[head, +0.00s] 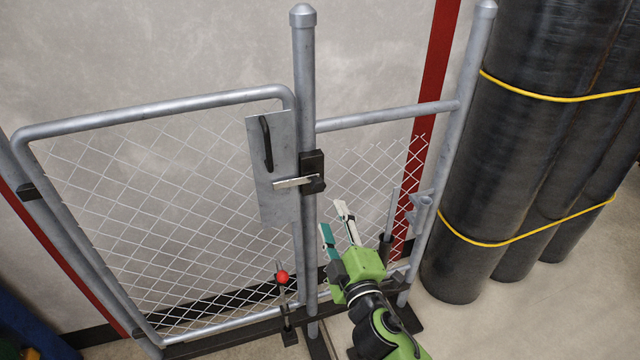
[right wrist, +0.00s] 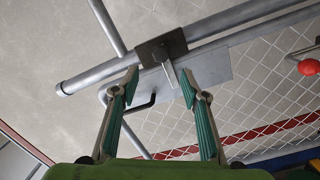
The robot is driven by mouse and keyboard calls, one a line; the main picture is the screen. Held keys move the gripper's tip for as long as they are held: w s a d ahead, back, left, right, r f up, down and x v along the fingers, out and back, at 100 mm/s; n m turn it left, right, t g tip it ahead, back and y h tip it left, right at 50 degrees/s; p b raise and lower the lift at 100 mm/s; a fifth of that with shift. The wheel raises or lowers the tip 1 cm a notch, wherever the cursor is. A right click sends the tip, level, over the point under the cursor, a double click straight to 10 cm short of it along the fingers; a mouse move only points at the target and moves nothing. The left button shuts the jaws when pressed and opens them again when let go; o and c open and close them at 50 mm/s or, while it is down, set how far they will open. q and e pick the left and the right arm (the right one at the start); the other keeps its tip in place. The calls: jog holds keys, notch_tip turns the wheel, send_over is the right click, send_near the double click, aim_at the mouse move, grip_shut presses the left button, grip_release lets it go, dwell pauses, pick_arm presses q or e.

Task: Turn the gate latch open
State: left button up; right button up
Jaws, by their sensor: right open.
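The gate latch (head: 295,182) is a pale metal lever on a dark block fixed to the middle post. In the head view it lies nearly level, reaching left across a grey metal plate on the gate (head: 115,205). A black handle (head: 267,143) is on the plate above the lever. My right gripper (head: 334,218) is open and empty, below and to the right of the latch, apart from it. In the right wrist view the latch lever (right wrist: 168,72) shows beyond and between the two open fingers (right wrist: 160,88). My left gripper is not in view.
A red ball knob (head: 282,276) stands on a rod near the gate's bottom rail. The middle post (head: 305,90) rises beside the latch. Dark rolls (head: 500,150) with yellow bands stand at the right. Chain-link mesh fills part of the right panel behind my gripper.

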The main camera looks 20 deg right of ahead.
aim_at(320, 189)
jog(key=w+p, duration=0.2)
jog(key=w, duration=0.9)
jog(key=shift+w+d, duration=0.15)
jog(key=shift+d, duration=0.05)
jog(key=shift+w+f, duration=0.1)
jog(key=shift+w, duration=0.5)
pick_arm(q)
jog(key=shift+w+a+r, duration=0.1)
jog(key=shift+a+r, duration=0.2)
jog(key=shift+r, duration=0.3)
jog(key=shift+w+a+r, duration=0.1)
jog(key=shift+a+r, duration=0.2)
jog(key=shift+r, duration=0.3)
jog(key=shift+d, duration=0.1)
pick_arm(e)
grip_shut()
